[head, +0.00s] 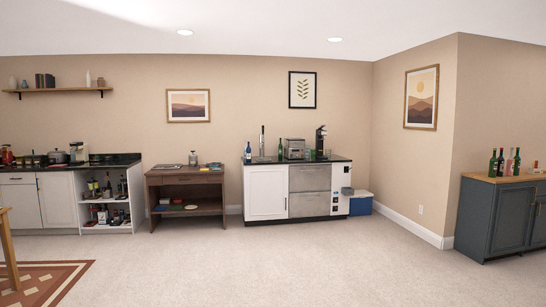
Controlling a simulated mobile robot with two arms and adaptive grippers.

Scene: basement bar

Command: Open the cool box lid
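The lid looks shut. The box's left side is partly hidden by the bar unit. The box is small at this distance, so handles or latches cannot be made out. Neither of my grippers shows in the head view.
The white bar unit (267,193) with a dark top stands left of the box. A brown desk (186,180) is further left. A dark cabinet (498,218) with bottles stands at the right. The carpet (300,265) ahead is clear. A patterned rug (62,270) lies at left.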

